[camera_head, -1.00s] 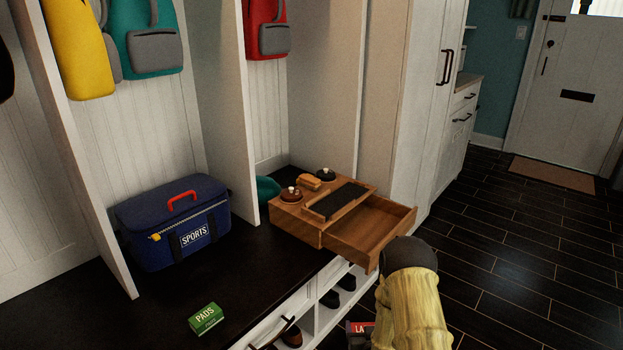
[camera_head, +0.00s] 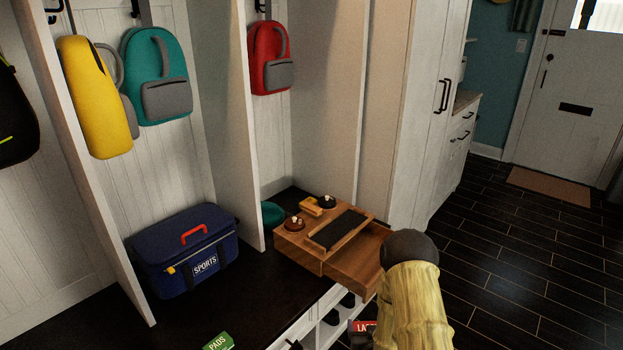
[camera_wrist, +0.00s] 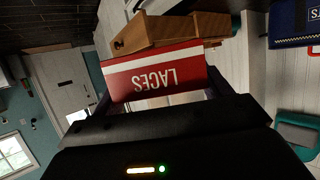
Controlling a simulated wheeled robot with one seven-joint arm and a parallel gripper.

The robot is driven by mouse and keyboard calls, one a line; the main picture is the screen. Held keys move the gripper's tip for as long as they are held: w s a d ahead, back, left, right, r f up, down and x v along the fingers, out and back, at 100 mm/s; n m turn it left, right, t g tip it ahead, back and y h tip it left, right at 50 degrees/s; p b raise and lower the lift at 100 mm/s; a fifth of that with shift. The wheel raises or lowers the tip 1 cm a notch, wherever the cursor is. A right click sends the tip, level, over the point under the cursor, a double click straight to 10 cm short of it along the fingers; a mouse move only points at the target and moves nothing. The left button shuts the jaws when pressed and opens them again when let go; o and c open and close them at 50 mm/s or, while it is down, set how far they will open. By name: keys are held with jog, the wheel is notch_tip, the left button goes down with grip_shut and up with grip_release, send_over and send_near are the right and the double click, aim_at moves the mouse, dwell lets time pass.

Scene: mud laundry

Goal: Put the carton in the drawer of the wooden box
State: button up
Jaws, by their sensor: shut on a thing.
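A red and white carton marked LACES (camera_wrist: 155,72) is held between the black fingers of my gripper (camera_wrist: 160,92), which is shut on it. In the head view only a corner of the carton (camera_head: 364,326) shows beside my arm. The wooden box (camera_head: 298,256) stands on the dark bench, and its drawer (camera_head: 352,277) is pulled out. My forearm hides part of the drawer's right end. In the head view the carton is in front of and lower than the drawer. In the wrist view the wooden drawer (camera_wrist: 165,32) shows just beyond the carton.
On the box's top are a dark tray (camera_head: 340,229), two round knobbed items and a small yellowish piece. A blue SPORTS bag (camera_head: 185,250) and a green PADS carton (camera_head: 217,342) are on the bench. Shoes fill cubbies below. Floor at right is clear.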

notch_tip(320, 180, up, 19)
jog(key=s+p, duration=0.2)
jog(key=p, duration=1.4)
jog(key=shift+s, duration=0.1)
jog(key=s+f, duration=0.4)
jog(key=f, duration=0.1)
jog(key=shift+s+f, duration=0.2)
jog(key=shift+w, duration=0.1)
